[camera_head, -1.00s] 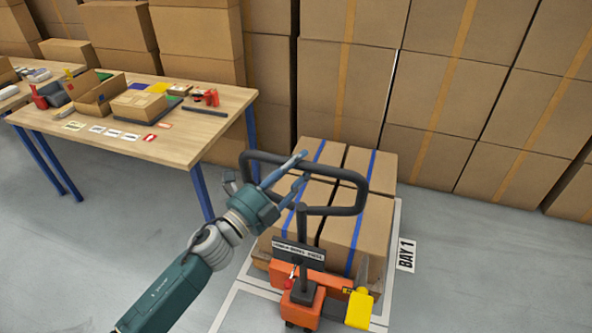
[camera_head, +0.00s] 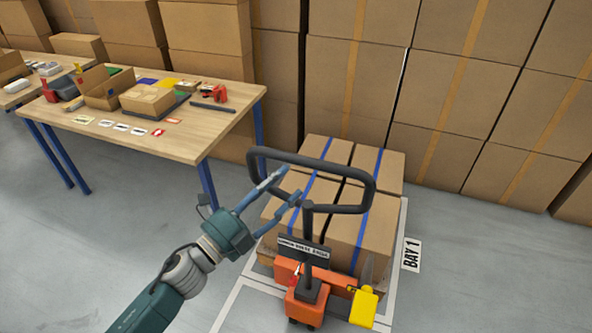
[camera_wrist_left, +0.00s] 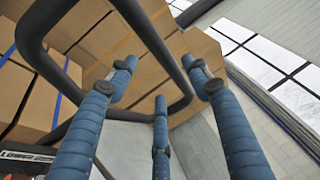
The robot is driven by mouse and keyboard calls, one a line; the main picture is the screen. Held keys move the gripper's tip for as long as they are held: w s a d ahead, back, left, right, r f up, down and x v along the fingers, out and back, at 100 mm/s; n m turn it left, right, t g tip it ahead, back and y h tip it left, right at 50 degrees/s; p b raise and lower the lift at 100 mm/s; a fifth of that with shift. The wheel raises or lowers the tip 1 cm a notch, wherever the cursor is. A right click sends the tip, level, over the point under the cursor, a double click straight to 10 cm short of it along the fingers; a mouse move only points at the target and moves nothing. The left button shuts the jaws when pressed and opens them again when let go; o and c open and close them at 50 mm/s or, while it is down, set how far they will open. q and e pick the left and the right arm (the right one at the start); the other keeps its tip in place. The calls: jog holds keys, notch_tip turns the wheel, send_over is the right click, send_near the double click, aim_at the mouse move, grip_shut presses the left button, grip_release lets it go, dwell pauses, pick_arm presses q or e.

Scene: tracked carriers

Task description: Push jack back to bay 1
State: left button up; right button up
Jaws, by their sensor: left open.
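The orange pallet jack (camera_head: 307,303) stands with its black loop handle (camera_head: 362,178) raised, in front of strapped cartons (camera_head: 350,218) on a pallet. The load and jack sit within the white floor outline beside the BAY 1 sign (camera_head: 411,255). My left gripper (camera_head: 282,186) is open at the left side of the handle loop. In the left wrist view, its blue fingers (camera_wrist_left: 160,110) are spread close to the black handle (camera_wrist_left: 150,40), with no grip on it. Whether they touch the bar I cannot tell. My right gripper is not in view.
A wooden table (camera_head: 175,135) with blue legs stands at the left, bearing open boxes, labels and tools. Tall carton stacks (camera_head: 440,95) line the back. A yellow item (camera_head: 363,306) sits on the jack's right side. Grey floor is clear at the right.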

pick_arm(q)
jog(key=v, duration=0.3)
dwell(0.5)
